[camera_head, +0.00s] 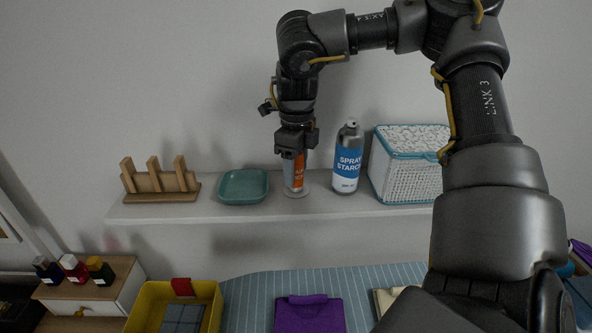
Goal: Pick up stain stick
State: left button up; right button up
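The stain stick (294,177), a small upright container with an orange and pale label, stands on a round pale disc (295,192) on the white shelf. My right gripper (296,152) points down from above, with its fingers at the top of the stick. The fingers hide the stick's top, and I cannot tell whether they are closed on it. My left gripper is not in view.
A spray starch bottle (348,160) stands close right of the stick, then a white basket (408,180) with teal trim. A teal dish (243,187) and a wooden rack (160,182) are to the left. Below are a yellow bin (148,306) and a purple folded item (309,315).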

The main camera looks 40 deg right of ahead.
jog(key=c, duration=1)
jog(key=shift+r, duration=0.1)
jog(key=shift+w+d+r, duration=0.1)
jog(key=shift+r, duration=0.55)
jog(key=a+r+p, duration=0.1)
jog(key=a+r, duration=0.2)
jog(key=a, duration=0.1)
jog(key=s+a+r+p, duration=0.1)
jog(key=a+r, duration=0.3)
jog(key=a, duration=0.1)
jog(key=a+r+p, duration=0.1)
jog(key=a+r, duration=0.3)
jog(key=a, duration=0.1)
jog(key=shift+s+r+p, duration=0.15)
jog(key=shift+r+p, duration=0.1)
jog(key=shift+p, duration=0.15)
